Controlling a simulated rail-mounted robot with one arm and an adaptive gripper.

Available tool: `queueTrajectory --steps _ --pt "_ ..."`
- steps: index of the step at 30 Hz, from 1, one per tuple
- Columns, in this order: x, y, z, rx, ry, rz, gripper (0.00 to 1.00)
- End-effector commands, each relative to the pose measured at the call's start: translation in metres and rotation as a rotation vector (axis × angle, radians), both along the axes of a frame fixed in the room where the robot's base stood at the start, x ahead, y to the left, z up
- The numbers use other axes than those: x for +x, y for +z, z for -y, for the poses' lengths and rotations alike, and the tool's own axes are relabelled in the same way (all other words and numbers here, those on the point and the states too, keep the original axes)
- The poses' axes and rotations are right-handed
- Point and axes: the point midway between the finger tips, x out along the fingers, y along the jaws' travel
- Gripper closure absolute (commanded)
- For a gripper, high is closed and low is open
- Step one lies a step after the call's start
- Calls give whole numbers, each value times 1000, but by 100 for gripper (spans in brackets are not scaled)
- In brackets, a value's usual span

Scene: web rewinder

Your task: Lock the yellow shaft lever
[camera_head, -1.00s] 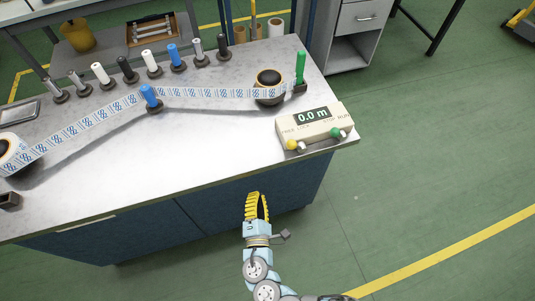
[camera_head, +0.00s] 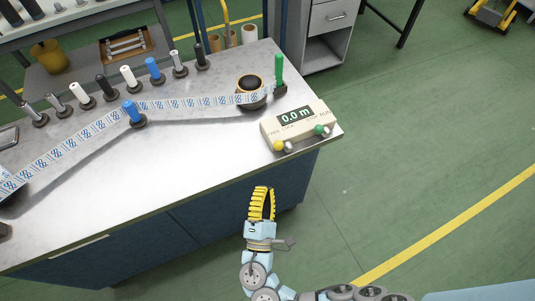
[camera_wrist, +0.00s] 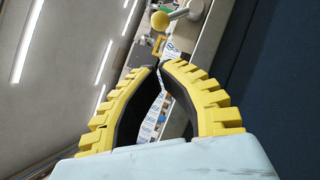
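The yellow shaft lever is a yellow knob (camera_head: 278,146) on a short grey arm at the front left of the cream control box. The knob points left, on the FREE side of the label. It also shows at the top of the wrist view as a yellow ball (camera_wrist: 160,20) on a grey arm. My gripper (camera_head: 262,189) is in front of the table's front edge, apart from the lever. Its two yellow fingers bow outward, and their tips meet in the wrist view (camera_wrist: 159,66) with nothing visible between them.
The cream box (camera_head: 299,123) reads 0.0 m and has a green-knobbed lever (camera_head: 319,130) to the right of the yellow one. A green upright handle (camera_head: 279,70) and a dark-cored roll (camera_head: 251,88) stand behind it. The printed web (camera_head: 190,103) runs left over the table.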

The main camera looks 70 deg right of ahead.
Motion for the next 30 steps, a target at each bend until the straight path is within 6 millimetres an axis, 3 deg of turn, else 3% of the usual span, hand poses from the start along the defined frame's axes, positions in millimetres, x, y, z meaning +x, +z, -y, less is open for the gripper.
queueTrajectory --steps 30 --pt "17 26 74 0 -5 2 100"
